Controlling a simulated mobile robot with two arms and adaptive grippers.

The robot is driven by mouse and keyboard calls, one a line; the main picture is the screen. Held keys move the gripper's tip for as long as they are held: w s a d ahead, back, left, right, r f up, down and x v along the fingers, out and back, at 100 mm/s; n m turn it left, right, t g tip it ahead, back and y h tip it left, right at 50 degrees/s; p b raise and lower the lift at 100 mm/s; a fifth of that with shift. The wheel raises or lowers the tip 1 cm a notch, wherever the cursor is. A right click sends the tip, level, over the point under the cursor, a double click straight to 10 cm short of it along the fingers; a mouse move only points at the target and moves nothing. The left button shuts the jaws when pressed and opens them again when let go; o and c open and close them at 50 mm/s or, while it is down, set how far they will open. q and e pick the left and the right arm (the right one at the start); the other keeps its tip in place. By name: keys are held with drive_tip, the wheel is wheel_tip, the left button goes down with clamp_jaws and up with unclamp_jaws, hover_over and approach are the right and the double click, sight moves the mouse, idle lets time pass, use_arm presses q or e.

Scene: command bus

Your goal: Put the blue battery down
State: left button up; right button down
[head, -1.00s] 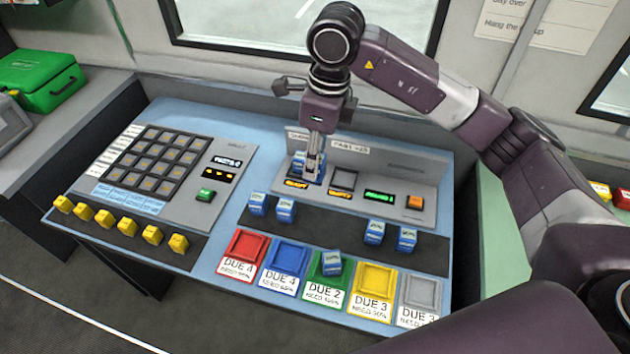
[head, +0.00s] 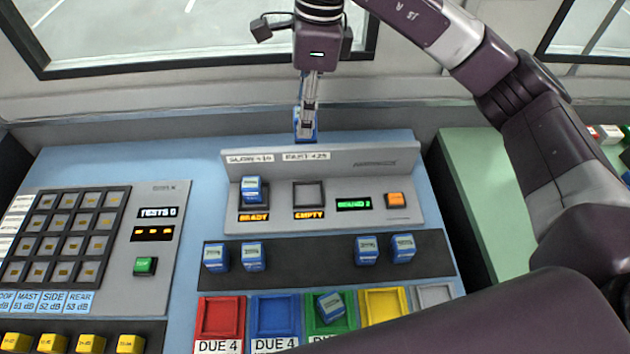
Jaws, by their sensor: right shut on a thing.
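My right gripper (head: 309,102) points down, shut on a blue battery (head: 305,128). It holds the battery at the back edge of the charger panel (head: 400,172); I cannot tell its exact height. A second blue battery (head: 251,189) stands in the panel's left slot, above an orange display that seems to read READY. The right slot (head: 309,194) is bare, with a display reading EMPTY. Several blue batteries stand on the dark strip (head: 309,258), in a left pair and a right pair. Another blue battery (head: 330,306) lies tilted on the green tray (head: 313,322). My left gripper is out of view.
Red (head: 220,318), blue (head: 275,316), yellow (head: 385,305) and grey (head: 435,296) trays line the front and look empty. My arm hides part of the front. A keypad (head: 65,235) and yellow blocks (head: 90,343) are left. The dark strip's middle is free.

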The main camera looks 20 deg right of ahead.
sight(308, 143)
drive_tip(key=f, duration=0.2)
drive_tip(key=f+p, duration=0.1)
drive_tip(key=f, duration=0.3)
drive_tip(key=shift+s+d+f, duration=0.1)
drive_tip(key=shift+s+f, duration=0.2)
drive_tip(key=shift+s, duration=0.05)
wheel_tip(308, 143, down, 12)
drive_tip(key=shift+w+r+p, duration=0.15)
drive_tip(key=shift+r+p, duration=0.05)
drive_tip(key=shift+p, duration=1.05)
drive_tip(key=shift+f, duration=0.35)
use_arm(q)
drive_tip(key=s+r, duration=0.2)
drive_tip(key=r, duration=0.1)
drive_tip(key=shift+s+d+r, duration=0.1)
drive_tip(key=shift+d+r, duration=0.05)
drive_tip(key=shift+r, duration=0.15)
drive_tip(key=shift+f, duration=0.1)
